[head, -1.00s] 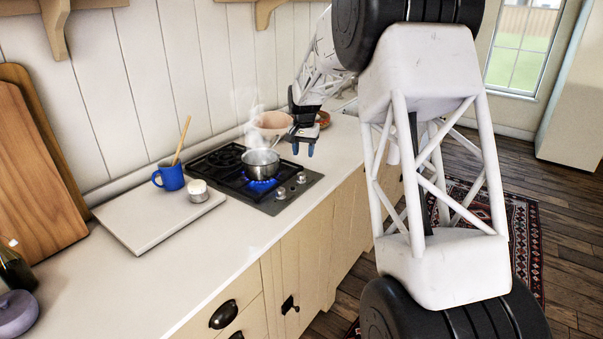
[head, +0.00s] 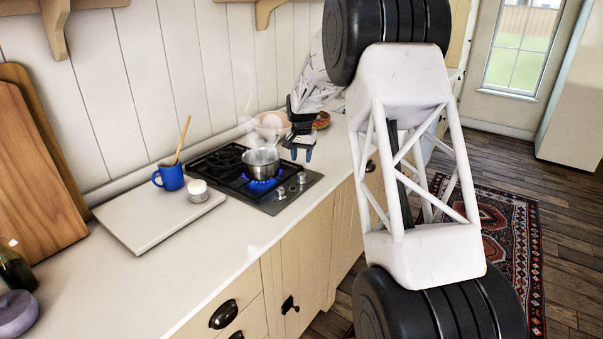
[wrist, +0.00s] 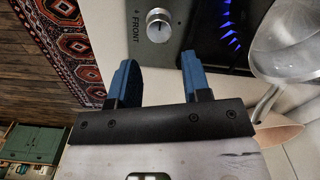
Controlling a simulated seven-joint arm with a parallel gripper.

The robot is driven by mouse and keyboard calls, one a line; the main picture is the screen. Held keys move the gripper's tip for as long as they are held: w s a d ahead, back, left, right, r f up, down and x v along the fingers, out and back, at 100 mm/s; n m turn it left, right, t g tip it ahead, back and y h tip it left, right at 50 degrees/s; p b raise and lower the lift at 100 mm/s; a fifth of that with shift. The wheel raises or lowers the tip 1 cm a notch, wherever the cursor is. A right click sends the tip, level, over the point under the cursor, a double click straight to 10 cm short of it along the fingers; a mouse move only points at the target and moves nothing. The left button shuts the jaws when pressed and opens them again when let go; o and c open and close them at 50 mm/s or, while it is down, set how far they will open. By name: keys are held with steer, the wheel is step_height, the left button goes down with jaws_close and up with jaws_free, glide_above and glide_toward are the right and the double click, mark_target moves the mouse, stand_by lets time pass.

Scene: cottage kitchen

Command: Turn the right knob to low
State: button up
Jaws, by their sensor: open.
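The stove (head: 228,190) has two silver knobs on its front right strip. The right knob (head: 301,178) is the one nearer my gripper; the left knob (head: 281,193) is beside it. A blue flame burns under a steaming metal pot (head: 261,158). My gripper (head: 301,155) is open and empty, pointing down above and just beyond the right knob. In the wrist view a knob (wrist: 158,24), apparently the right one, lies ahead of the gap between my blue fingertips (wrist: 158,62), with no contact visible. The label FRONT is beside it. Its exact setting is too small to tell.
A white board (head: 150,225) holds a blue mug (head: 171,177) and a small white jar (head: 197,191). The front counter (head: 225,255) is clear.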

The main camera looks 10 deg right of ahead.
mark_target(300, 174)
steer(key=shift+f, duration=3.4)
steer(key=c, duration=0.6)
steer(key=shift+c, duration=0.2)
steer(key=shift+n, duration=1.6)
steer(key=n, duration=0.4)
steer(key=shift+a, duration=0.1)
steer(key=n, duration=0.7)
steer(key=shift+a+r, duration=0.1)
